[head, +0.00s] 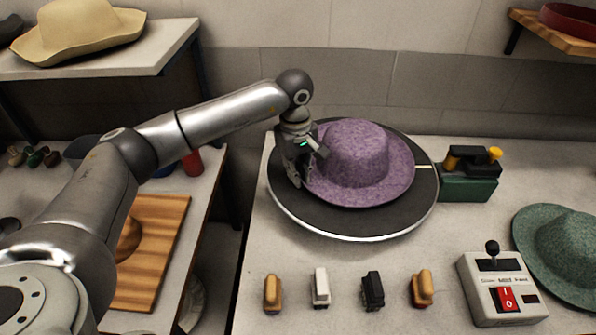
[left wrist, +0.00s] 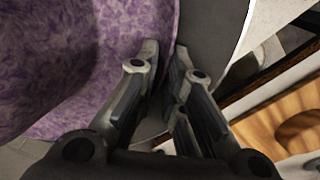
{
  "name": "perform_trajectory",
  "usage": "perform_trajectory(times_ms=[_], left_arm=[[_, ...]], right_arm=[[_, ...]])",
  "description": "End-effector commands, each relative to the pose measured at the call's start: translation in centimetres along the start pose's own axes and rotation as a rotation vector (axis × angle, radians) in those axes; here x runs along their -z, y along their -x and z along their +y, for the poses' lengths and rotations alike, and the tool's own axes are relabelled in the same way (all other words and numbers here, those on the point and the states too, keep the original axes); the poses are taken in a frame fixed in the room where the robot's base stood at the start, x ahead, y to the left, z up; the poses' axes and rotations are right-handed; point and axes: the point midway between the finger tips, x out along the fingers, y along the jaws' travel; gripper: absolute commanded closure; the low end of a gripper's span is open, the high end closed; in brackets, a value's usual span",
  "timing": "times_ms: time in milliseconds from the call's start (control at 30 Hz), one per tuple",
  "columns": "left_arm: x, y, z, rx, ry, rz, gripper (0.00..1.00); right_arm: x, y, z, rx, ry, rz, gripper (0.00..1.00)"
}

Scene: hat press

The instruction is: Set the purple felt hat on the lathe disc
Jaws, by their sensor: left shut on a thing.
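The purple felt hat (head: 362,150) is upright, crown up, over the dark round lathe disc (head: 340,221) in the head view. Its brim lies within the disc's outline, toward the back right; I cannot tell whether it touches the disc. My left gripper (head: 303,176) is at the hat's left brim, shut on it. In the left wrist view the hat (left wrist: 75,55) fills the left side, and the fingers of my left gripper (left wrist: 166,62) pinch the brim edge. The disc (left wrist: 215,35) shows beyond them. My right gripper is not in view.
A control box (head: 503,290) with a lever and red switch and a green hat (head: 562,250) stand at right. A green device (head: 468,180) is just right of the disc. Several small brushes or blocks (head: 320,287) line the front. A wooden board (head: 150,250) lies on the left table.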

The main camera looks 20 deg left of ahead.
Motion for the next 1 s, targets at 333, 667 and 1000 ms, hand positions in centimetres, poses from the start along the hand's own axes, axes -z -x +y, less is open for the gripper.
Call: perform_trajectory(times_ms=[333, 667, 1000], left_arm=[[0.0, 0.0, 0.0, -0.001, 0.000, 0.000, 0.70], [0.0, 0.0, 0.0, 0.001, 0.000, 0.000, 0.65], [0.1, 5.0, 0.1, -0.004, 0.001, 0.002, 0.65]], right_arm=[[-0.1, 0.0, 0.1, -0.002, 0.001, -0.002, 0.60], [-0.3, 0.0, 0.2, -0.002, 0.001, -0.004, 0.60], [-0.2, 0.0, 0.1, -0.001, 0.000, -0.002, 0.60]])
